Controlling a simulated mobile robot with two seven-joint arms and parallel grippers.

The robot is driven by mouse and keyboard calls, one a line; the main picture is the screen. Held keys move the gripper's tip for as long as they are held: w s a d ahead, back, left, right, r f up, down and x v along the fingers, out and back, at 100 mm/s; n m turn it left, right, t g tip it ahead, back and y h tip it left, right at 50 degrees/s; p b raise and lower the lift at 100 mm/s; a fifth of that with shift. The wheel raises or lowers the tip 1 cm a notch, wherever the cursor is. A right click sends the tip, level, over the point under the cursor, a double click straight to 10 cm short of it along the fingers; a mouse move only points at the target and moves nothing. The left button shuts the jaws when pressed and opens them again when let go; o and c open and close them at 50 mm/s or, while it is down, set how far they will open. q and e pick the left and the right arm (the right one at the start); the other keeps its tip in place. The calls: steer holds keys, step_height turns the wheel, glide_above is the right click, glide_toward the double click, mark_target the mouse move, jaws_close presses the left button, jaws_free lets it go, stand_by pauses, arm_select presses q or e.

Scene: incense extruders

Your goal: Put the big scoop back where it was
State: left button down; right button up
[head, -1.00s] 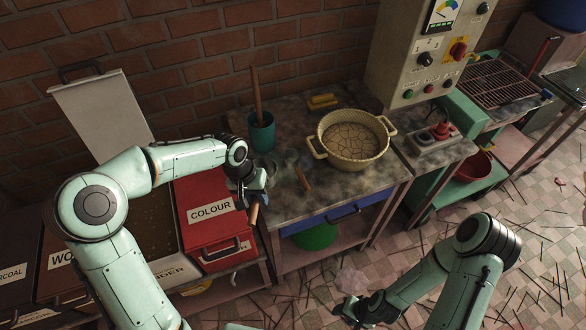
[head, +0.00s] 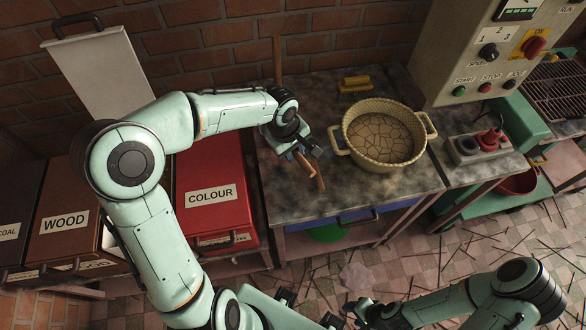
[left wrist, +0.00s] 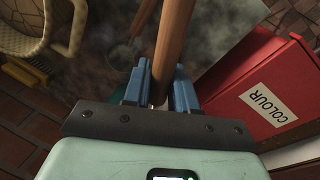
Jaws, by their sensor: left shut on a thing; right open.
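My left gripper (head: 308,148) is over the left part of the worktable and shut on a wooden handle, taken to be the big scoop's. In the left wrist view the held handle (left wrist: 174,45) stands between the two blue fingers; its scoop end is hidden. A second wooden handle (left wrist: 145,18) shows just beyond it, near a dull metal bowl shape on the table. In the head view the two handles overlap below the gripper, so I cannot tell them well apart. My right gripper (head: 348,312) is open and empty, low over the floor.
A cream basket-like bowl (head: 345,128) stands on the worktable (head: 350,192), with a yellow item (head: 355,84) behind it. The red COLOUR bin (head: 215,225) is left of the table. A tall stick (head: 277,60) rises behind my arm. The control box (head: 465,65) is at the right.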

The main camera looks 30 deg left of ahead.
arm_select(q)
steer(key=x, duration=0.3)
steer(key=s+x, duration=0.1)
steer(key=x, duration=0.2)
steer(key=a+b+x, duration=0.1)
steer(key=x, duration=0.3)
steer(key=shift+s+f, duration=0.3)
steer(key=shift+s, duration=0.05)
arm_select(e)
steer(key=shift+s+f, duration=0.4)
steer(key=shift+f, duration=0.35)
arm_select(q)
steer(key=shift+f, duration=0.15)
steer(key=c, duration=0.9)
jaws_free()
arm_select(e)
steer(key=shift+s+f, duration=0.1)
steer(key=shift+f, duration=0.05)
arm_select(q)
steer(key=shift+r, duration=0.25)
steer(key=d+p+v, duration=0.1)
steer(key=v, duration=1)
steer(key=shift+a+r, duration=0.4)
arm_select(e)
steer(key=shift+w+r, duration=0.4)
steer(key=shift+r, duration=0.2)
steer(key=shift+w+r, duration=0.35)
steer(key=shift+r, duration=0.2)
